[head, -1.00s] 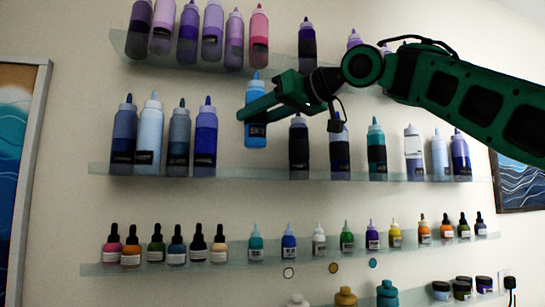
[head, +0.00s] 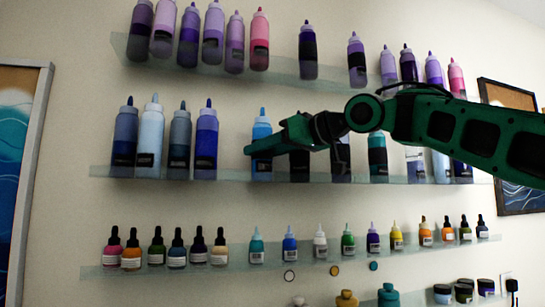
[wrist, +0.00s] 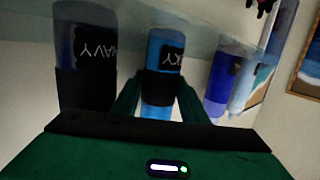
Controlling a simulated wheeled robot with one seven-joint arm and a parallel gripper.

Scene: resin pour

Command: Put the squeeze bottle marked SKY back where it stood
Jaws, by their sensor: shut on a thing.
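The light-blue SKY bottle (head: 262,132) is upright at the middle shelf (head: 225,174), in the space right of a dark-blue bottle (head: 206,140). Its base is at about shelf height; I cannot tell whether it touches the glass. My gripper (head: 254,149) comes in from the right and is shut around the bottle's body. My gripper hides part of the bottle in the head view.
The dark NAVY bottle (wrist: 90,50) stands close beside the SKY bottle, partly behind my gripper in the head view. Several more bottles stand along this shelf. An upper shelf (head: 280,78) and a lower shelf of small bottles (head: 235,266) run parallel.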

